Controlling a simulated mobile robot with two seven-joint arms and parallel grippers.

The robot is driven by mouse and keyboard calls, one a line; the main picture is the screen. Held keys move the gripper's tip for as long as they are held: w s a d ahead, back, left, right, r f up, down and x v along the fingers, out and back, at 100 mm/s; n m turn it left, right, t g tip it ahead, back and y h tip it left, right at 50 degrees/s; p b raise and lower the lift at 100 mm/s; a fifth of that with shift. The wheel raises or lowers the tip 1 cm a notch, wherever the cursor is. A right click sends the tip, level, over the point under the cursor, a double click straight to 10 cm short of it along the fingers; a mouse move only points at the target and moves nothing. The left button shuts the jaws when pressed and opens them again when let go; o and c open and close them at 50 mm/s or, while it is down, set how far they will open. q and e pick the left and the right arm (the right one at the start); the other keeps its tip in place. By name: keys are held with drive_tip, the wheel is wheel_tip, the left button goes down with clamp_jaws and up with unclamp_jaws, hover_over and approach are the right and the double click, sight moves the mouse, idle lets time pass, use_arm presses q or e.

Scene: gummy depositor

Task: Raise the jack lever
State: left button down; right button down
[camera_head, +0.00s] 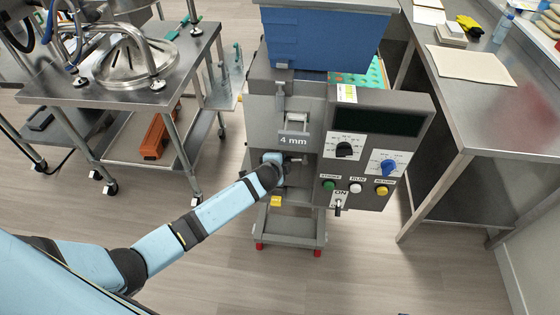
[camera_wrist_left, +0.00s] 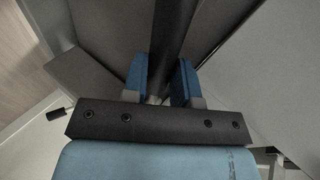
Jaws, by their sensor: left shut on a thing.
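My left arm reaches from the lower left to the front of the grey depositor machine (camera_head: 310,95) in the head view. My left gripper (camera_head: 284,168) is just below the "4 mm" label, largely hidden behind its own wrist. In the left wrist view its two blue finger pads (camera_wrist_left: 161,82) are closed on either side of a dark straight bar (camera_wrist_left: 173,38), which appears to be the jack lever. The bar runs up out of that view, and its ends are hidden. In the head view the lever cannot be made out clearly behind the wrist. My right gripper is not in view.
The control panel (camera_head: 372,150) with knobs and buttons juts out just right of my gripper. A blue hopper (camera_head: 322,38) tops the machine. A steel cart (camera_head: 110,95) stands left, a steel table (camera_head: 500,110) right. The floor in front is clear.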

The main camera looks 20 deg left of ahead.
use_arm(q)
drive_tip(key=shift+s+f, duration=0.4)
drive_tip(key=shift+f, duration=0.2)
drive_tip(key=c, duration=1.2)
unclamp_jaws()
drive_tip(key=shift+w, duration=0.1)
drive_tip(key=shift+w+r, duration=0.1)
drive_tip(key=shift+r, duration=0.25)
drive_tip(key=v, duration=1.3)
drive_tip(key=shift+s+d+r, duration=0.1)
drive_tip(key=shift+s+r, duration=0.15)
drive_tip(key=shift+s, duration=0.05)
